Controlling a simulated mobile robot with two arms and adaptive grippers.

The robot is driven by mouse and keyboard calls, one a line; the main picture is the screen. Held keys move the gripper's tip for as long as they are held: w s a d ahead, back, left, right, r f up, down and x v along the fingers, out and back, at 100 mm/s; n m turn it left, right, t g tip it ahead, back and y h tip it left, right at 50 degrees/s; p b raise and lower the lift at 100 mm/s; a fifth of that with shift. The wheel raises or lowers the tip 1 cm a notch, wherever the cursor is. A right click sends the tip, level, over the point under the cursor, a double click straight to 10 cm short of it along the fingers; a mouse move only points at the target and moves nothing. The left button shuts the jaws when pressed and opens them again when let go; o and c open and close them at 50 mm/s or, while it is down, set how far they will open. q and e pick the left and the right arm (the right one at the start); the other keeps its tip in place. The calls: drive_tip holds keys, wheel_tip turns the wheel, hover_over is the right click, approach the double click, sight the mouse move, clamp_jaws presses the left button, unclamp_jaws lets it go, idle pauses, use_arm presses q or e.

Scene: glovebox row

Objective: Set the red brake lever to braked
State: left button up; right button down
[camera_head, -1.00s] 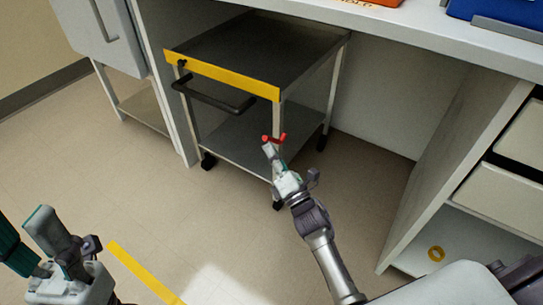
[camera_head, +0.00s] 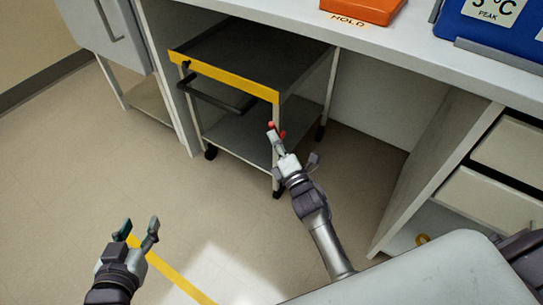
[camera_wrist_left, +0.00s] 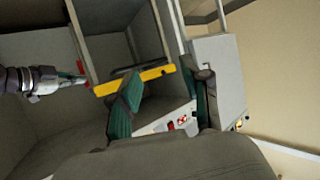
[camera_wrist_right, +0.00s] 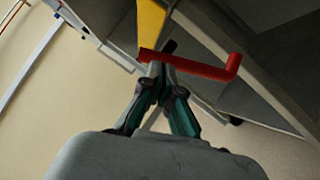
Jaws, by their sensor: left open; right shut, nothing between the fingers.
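The red brake lever (camera_head: 272,127) is on the near right leg of the grey cart, below the yellow front edge. In the right wrist view the lever (camera_wrist_right: 195,66) is a red bar running sideways with an upturned end at right. My right gripper (camera_head: 277,137) is shut and empty, its fingertips (camera_wrist_right: 158,68) right at the bar's left part; whether they touch it I cannot tell. It partly hides the lever in the head view. My left gripper (camera_head: 141,226) is open and empty, above the floor at lower left, far from the lever.
The cart (camera_head: 221,75) with a black handle (camera_head: 228,103) stands under the white bench (camera_head: 420,50). A drawer unit (camera_head: 492,195) stands at right. An orange box (camera_head: 362,9) and a blue box (camera_head: 490,22) sit on the bench. Open floor lies left of the cart.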

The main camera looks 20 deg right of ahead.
drive_tip(key=r+p, duration=0.1)
drive_tip(key=w+d+r+m+p, duration=0.1)
drive_tip(key=shift+d+p, duration=0.1)
drive_tip(key=shift+p, duration=0.25)
use_arm(q)
drive_tip(key=s+a+f+g+y, duration=0.1)
drive_tip(key=s+a+f+g, duration=0.1)
drive_tip(key=s+f+g, duration=0.2)
drive_tip(key=s+a+f+g+y, duration=0.1)
drive_tip(key=s+f+g, duration=0.3)
drive_tip(key=s, duration=0.5)
drive_tip(key=shift+s+a+g+y, duration=0.3)
drive_tip(key=shift+a+g, duration=0.4)
drive_tip(key=shift+a, duration=0.2)
